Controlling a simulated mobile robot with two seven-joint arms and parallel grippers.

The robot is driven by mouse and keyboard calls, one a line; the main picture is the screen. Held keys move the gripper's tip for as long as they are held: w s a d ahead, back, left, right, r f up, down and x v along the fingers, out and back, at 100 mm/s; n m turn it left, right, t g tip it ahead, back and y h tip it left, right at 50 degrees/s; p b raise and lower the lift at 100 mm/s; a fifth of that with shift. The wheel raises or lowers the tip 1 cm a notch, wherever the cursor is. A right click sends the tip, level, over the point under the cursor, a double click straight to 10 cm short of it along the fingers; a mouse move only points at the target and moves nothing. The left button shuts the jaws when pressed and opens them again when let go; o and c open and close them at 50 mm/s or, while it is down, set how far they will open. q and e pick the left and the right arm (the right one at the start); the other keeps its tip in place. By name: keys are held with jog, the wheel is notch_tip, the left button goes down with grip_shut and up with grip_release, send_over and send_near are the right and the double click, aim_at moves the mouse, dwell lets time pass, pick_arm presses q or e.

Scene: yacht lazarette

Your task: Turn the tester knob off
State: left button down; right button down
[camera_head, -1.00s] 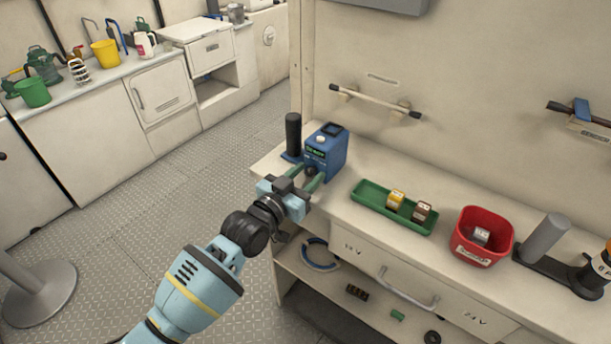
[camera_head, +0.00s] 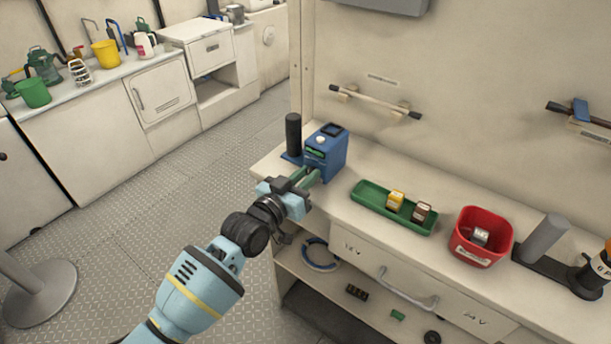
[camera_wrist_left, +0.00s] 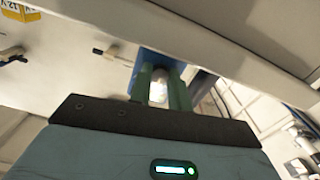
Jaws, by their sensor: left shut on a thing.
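The tester is a blue box (camera_head: 326,152) with a small green display and a white button on top, standing at the left end of the workbench. My left gripper (camera_head: 309,176) is at the lower part of its front face, shut on the tester knob. The fingers mostly hide the knob in the head view. In the left wrist view, a pale, shiny piece (camera_wrist_left: 158,91) shows between the two green fingers, with the blue tester (camera_wrist_left: 163,58) beyond them. The knob's marking cannot be read. My right gripper is not in view.
On the workbench (camera_head: 335,211), a dark cylinder (camera_head: 293,134) stands beside the tester. A green tray (camera_head: 371,205) with small boxes, a red bin (camera_head: 462,248) and a grey cylinder (camera_head: 543,238) are to the right. A drawer handle (camera_head: 408,291) sticks out below.

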pick_arm(q)
jog(key=n, duration=0.3)
jog(key=shift+n, duration=2.1)
jog(key=c, duration=1.3)
grip_release()
jog(key=v, duration=0.7)
jog(key=shift+s+a, duration=0.25)
jog(key=shift+s, duration=0.1)
